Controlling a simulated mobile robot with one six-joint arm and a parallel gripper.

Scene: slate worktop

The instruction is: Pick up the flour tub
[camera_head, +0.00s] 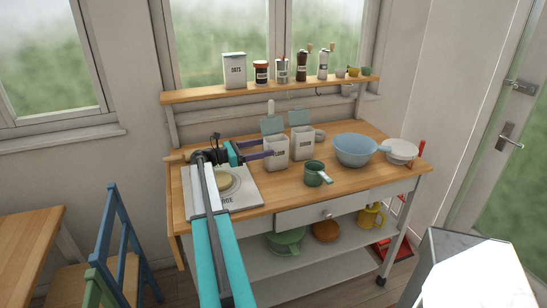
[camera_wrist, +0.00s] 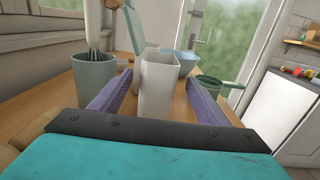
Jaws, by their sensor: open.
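Two white tubs with small dark labels and raised grey-green lids stand side by side on the wooden worktop. The labels are too small to read surely, so I cannot tell which is flour. The left tub (camera_head: 277,157) is nearest my gripper (camera_head: 266,148); the right tub (camera_head: 302,146) stands just beside it. My gripper is open, its purple fingers pointing at the left tub. In the wrist view a white tub (camera_wrist: 158,88) appears between the two fingers (camera_wrist: 160,78); I see no clear contact, and the worktop shows beneath.
A grey-green crock (camera_wrist: 93,85) with a whisk stands close to the left finger. A green pan-like cup (camera_head: 314,174), a blue bowl (camera_head: 353,151) and a white pot (camera_head: 401,152) lie to the right. A shelf (camera_head: 270,92) with jars runs behind. Bare worktop lies in front (camera_head: 283,188).

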